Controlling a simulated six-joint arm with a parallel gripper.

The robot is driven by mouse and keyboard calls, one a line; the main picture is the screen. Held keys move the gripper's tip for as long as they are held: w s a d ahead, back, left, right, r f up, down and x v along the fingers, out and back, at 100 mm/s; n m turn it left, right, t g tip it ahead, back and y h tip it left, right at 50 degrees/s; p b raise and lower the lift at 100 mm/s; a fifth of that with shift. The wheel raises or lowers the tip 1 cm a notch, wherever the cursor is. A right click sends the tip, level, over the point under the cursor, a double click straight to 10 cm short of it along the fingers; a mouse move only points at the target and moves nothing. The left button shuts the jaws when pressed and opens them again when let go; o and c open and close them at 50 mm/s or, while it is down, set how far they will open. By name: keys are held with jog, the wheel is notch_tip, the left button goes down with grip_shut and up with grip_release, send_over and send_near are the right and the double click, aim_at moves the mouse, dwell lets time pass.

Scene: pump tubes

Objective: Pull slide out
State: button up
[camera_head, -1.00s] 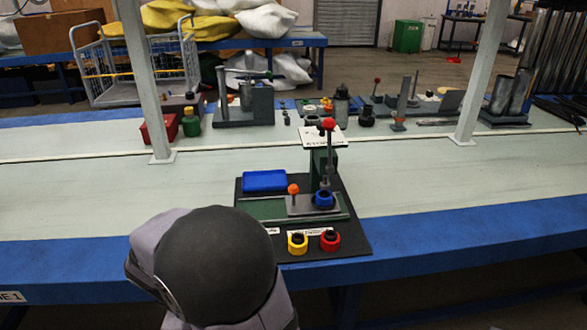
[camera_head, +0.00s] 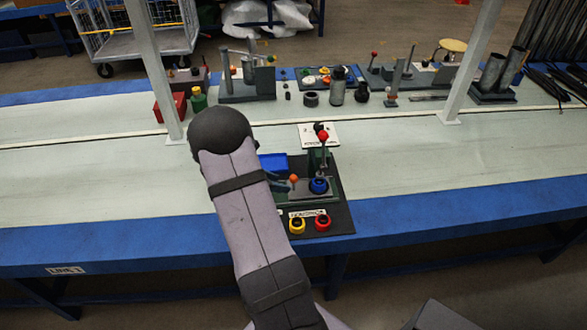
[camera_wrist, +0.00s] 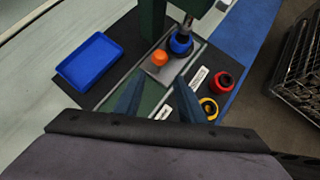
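The slide is a grey plate (camera_head: 304,190) with an orange knob (camera_head: 293,179) at its left end, set in the green base of a small press. A blue ring (camera_head: 318,185) sits on it below the press rod with a red ball on top. In the wrist view the slide plate (camera_wrist: 167,72), orange knob (camera_wrist: 159,57) and blue ring (camera_wrist: 180,45) lie just beyond my fingertips. My gripper (camera_wrist: 161,82) is open, its two dark fingers apart and empty, short of the knob.
A blue tray (camera_wrist: 90,60) is left of the slide. A white post (camera_head: 153,70) rises left of my arm. Other fixtures line the back of the table.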

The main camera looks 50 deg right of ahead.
aim_at(294, 182)
jog(key=shift+n, duration=0.3)
jog(key=shift+d+r+p+x, duration=0.15)
jog(key=shift+x, duration=1.25)
jog(key=shift+d+r+p+x, duration=0.1)
jog(key=shift+d+r+x, duration=0.1)
jog(key=shift+x, duration=1.15)
jog(key=shift+d+r+p+x, duration=0.15)
jog(key=shift+x, duration=1.25)
jog(key=shift+c, duration=0.5)
